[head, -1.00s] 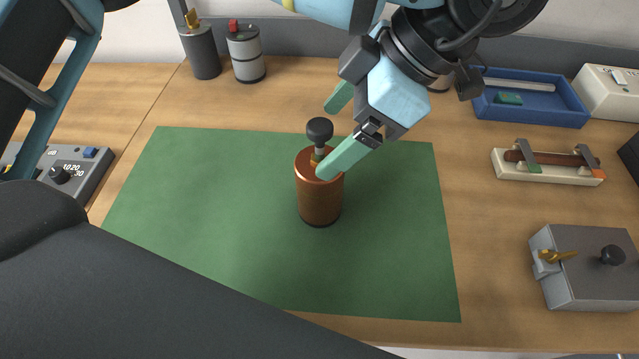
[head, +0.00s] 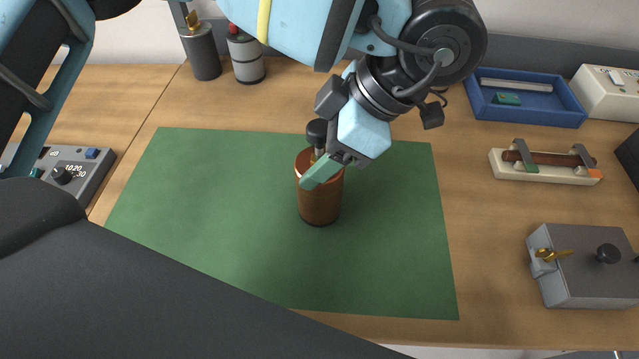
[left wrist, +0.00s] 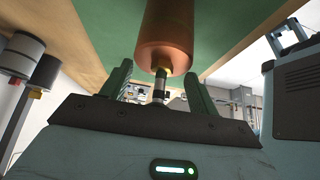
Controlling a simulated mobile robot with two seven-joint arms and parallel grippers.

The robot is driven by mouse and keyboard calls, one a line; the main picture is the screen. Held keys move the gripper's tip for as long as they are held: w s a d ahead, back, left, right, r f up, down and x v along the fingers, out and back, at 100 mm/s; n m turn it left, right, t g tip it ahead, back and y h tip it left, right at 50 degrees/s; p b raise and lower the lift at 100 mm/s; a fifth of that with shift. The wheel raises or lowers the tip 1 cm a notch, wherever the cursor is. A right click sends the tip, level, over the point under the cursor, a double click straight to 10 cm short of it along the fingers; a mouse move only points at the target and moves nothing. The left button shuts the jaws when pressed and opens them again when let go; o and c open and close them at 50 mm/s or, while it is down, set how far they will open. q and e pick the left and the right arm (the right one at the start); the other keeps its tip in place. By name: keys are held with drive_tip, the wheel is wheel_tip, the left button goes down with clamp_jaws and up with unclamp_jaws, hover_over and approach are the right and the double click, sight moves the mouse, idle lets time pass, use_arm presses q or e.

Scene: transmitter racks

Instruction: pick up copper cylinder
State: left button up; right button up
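The copper cylinder (head: 320,205) stands upright on the green mat (head: 230,230), with a black knob (head: 317,131) on a stem at its top. My left gripper (head: 317,165) is at the top of the cylinder. Its near green finger crosses in front of the stem in the head view; the far finger is hidden. In the left wrist view the cylinder (left wrist: 166,40) and its stem lie between the two fingers (left wrist: 159,88), with a gap on each side, so the gripper is open. My right gripper is not in view.
Two canisters, a dark one (head: 203,55) and a grey one (head: 246,60), stand behind the mat. To the right are a blue tray (head: 560,115), a cream-based part (head: 540,175) and a grey box (head: 590,285). A grey control box (head: 78,180) is at left. The mat around the cylinder is clear.

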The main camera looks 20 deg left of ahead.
use_arm(q)
drive_tip(key=c, duration=0.9)
drive_tip(key=shift+r, duration=0.2)
